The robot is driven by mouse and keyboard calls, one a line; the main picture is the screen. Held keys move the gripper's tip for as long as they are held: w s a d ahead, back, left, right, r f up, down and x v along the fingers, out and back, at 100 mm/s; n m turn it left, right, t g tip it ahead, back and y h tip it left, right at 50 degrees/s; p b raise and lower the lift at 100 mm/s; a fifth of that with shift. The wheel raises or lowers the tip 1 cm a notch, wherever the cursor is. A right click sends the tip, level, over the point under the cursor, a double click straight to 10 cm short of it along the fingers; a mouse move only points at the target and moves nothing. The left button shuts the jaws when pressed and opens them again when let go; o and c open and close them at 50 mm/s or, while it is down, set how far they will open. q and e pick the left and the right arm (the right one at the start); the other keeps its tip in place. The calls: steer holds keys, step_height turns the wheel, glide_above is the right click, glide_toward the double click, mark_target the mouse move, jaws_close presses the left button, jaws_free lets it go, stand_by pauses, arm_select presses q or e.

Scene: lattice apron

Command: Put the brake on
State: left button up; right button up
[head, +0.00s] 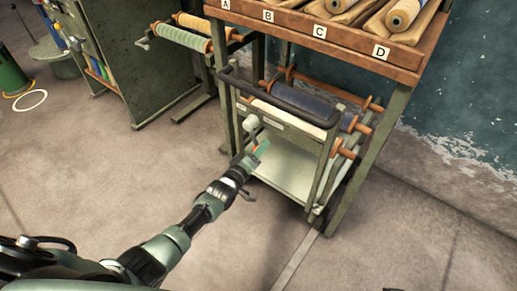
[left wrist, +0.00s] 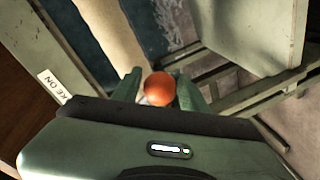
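A green-framed cart (head: 328,165) with dark rolls stands under the wooden-topped bench. My left gripper (head: 259,151) reaches to the near left side of the cart in the head view. In the left wrist view, a round orange knob (left wrist: 159,89) sits between the two green fingers of my left gripper (left wrist: 159,84). The fingers are spread, with a thin gap beside the knob; firm contact does not show. A white label (left wrist: 54,86), partly cut off, reads "KE ON" to the left of the fingers.
The bench (head: 310,35) with slots labelled A to D overhangs the cart. A green cabinet (head: 150,60) and green and yellow rolls (head: 182,37) stand at the back left. The floor (head: 110,190) in front is mostly clear.

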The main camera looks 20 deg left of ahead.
arm_select(q)
steer(key=shift+o, duration=0.5)
steer(key=shift+s+r, duration=0.1)
steer(key=shift+s, duration=0.15)
steer(key=f+p+v, duration=0.1)
steer(key=p+v, duration=0.1)
steer(key=v, duration=0.5)
steer(key=shift+s+r+p, duration=0.15)
steer(key=shift+r+p, duration=0.15)
steer(key=shift+r, duration=0.15)
arm_select(e)
steer(key=x, duration=0.3)
steer(key=shift+w+a, duration=0.1)
steer(key=shift+w, duration=0.1)
arm_select(q)
steer(key=shift+a, duration=0.1)
